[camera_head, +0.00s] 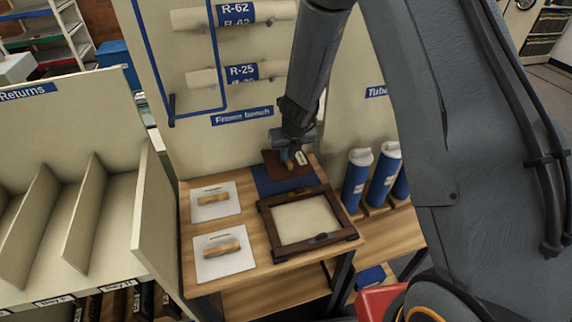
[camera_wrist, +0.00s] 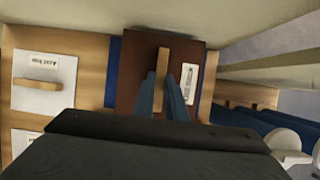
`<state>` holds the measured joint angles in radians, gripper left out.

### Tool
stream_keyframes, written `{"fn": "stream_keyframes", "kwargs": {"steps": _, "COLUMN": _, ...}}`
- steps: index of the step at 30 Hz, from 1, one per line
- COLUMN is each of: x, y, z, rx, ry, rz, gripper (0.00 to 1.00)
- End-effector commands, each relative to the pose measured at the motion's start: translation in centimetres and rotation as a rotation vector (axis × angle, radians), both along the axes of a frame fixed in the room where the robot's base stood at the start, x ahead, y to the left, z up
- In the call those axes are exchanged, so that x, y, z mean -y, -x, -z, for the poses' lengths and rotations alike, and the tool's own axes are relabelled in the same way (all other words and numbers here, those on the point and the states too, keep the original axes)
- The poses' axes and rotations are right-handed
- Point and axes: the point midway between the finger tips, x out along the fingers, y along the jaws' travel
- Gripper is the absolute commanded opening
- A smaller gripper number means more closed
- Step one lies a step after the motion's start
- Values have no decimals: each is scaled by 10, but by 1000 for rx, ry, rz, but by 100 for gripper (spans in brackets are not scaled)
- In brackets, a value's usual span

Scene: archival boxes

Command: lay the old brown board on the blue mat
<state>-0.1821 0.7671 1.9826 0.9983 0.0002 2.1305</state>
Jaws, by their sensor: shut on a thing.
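The old brown board (camera_head: 272,160) is at the back of the frame bench, over the blue mat (camera_head: 267,185). It has a light wooden grip (camera_wrist: 163,58) and a white label (camera_wrist: 185,80). My gripper (camera_head: 296,160) is shut on the board's wooden grip; the two fingers (camera_wrist: 170,88) stand on either side of it in the wrist view. The board covers much of the mat, and a blue strip of the mat (camera_wrist: 114,70) shows along the board's left side. I cannot tell whether the board touches the mat.
A dark wooden frame (camera_head: 345,232) with a pale panel lies at the front of the bench. Two white boards with wooden grips (camera_head: 212,213) (camera_head: 240,265) lie at left. Blue tubes (camera_head: 357,180) stand at right. A panel with rolled tubes rises behind.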

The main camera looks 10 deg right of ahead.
Motion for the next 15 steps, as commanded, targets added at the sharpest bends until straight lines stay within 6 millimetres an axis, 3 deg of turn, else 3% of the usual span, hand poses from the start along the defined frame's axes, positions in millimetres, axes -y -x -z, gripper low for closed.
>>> {"fn": "stream_keyframes", "kwargs": {"steps": 6, "x": -5, "y": 0, "z": 18, "rx": 0, "ry": 0, "rz": -9, "gripper": 0}}
{"fn": "stream_keyframes", "kwargs": {"steps": 15, "x": -4, "y": 0, "z": 26, "rx": 1, "ry": -1, "rz": -7, "gripper": 0}}
